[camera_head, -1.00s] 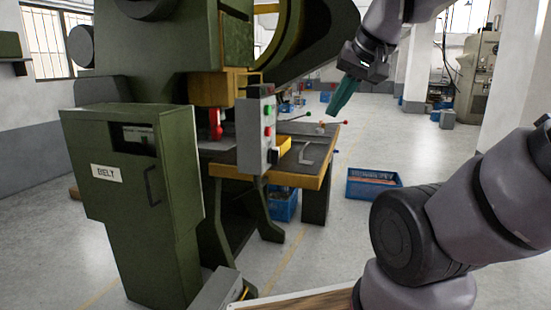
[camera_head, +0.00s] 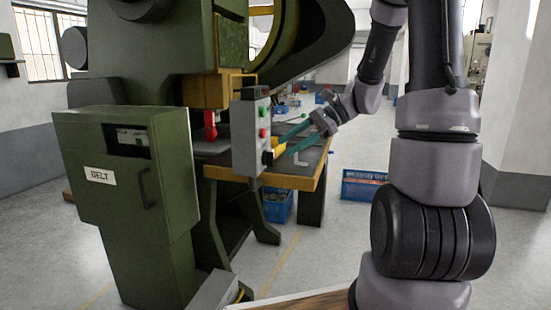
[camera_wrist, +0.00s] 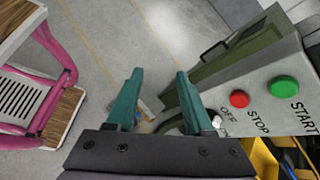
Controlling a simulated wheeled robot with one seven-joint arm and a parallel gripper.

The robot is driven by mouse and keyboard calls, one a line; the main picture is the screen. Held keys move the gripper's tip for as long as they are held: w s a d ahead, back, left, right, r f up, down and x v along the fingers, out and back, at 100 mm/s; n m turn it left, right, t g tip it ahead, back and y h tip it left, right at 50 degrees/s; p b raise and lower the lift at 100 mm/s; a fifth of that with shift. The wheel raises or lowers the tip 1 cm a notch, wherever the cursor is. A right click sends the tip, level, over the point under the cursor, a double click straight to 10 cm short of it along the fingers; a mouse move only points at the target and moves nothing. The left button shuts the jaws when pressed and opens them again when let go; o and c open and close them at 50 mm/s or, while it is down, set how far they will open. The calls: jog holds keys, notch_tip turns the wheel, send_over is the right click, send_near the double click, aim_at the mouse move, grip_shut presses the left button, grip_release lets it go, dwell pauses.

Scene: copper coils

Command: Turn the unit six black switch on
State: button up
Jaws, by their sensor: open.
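A grey control box (camera_head: 250,135) hangs on the front of the green press, with red and green buttons on its face. A black switch (camera_head: 267,157) sits low on that face. In the wrist view the box face (camera_wrist: 260,75) shows a green START button, a red STOP button and OFF lettering. A dark part with a pale tip (camera_wrist: 216,121) sits by the lettering, partly hidden by the right finger; its setting is unclear. My gripper (camera_head: 283,148) has its teal fingers spread and empty, just right of the switch. The fingers also show in the wrist view (camera_wrist: 160,75).
The green press with a DELT-like label (camera_head: 101,176) fills the left. A yellow-edged worktable (camera_head: 285,178) lies under the gripper. A blue crate (camera_head: 360,187) stands on the floor. A pink-framed stand (camera_wrist: 50,85) is at the left of the wrist view.

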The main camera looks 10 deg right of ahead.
jog(key=w+d+f+m+t+y, duration=0.35)
jog(key=w+f+m, duration=0.2)
jog(key=w, duration=0.25)
jog(key=m+t, duration=0.4)
jog(key=m, duration=0.1)
send_near(269, 158)
jog(key=w+x, duration=0.1)
jog(key=x, duration=0.7)
jog(key=shift+d+r, duration=0.15)
jog(key=shift+d, duration=0.15)
jog(key=shift+s+y, duration=0.1)
jog(key=shift+y, duration=0.15)
grip_shut()
